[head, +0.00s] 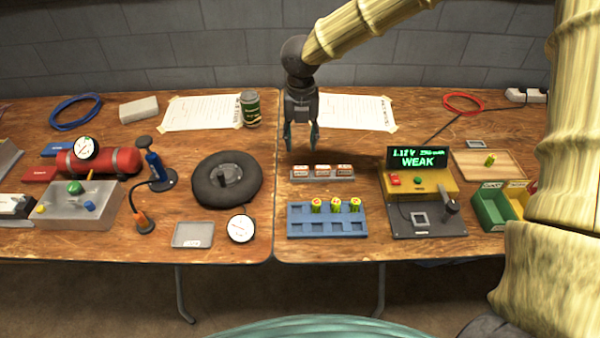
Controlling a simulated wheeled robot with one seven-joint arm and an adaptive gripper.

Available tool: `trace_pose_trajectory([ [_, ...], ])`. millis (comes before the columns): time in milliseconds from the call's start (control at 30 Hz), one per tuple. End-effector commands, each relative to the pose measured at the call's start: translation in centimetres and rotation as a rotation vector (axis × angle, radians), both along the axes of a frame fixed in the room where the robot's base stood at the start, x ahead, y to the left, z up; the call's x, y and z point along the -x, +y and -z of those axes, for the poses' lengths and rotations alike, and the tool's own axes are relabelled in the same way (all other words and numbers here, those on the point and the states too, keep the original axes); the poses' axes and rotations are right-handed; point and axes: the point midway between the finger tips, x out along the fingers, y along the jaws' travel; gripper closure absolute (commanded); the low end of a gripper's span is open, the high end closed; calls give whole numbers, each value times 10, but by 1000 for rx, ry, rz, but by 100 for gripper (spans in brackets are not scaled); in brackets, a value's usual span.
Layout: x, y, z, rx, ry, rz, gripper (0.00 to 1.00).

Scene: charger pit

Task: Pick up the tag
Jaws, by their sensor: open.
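Several small white tags with reddish lettering stand in a row in a grey holder (318,178) near the middle of the workbench: a left tag (300,171), a middle tag (322,170) and a right tag (344,169). Their print is too small to read. My gripper (302,146) points down above and behind the left end of the holder. Its two fingers are apart, with nothing between them. It appears clear of the tags.
A blue tray (297,231) with several green-yellow cells lies in front. To the right are a tester (430,205) showing "WEAK", a wooden tray (474,171) with one cell, and green and yellow bins (489,212). A black tyre (208,198) lies left, a can (251,107) behind.

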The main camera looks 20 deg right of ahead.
Motion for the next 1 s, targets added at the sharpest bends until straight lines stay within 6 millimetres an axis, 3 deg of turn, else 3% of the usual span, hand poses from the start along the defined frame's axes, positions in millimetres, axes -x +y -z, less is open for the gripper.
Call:
trace_pose_trajectory([
  [800, 8, 0, 91, 1, 2, 4, 55],
  [1000, 7, 0, 103, 0, 0, 3, 55],
])
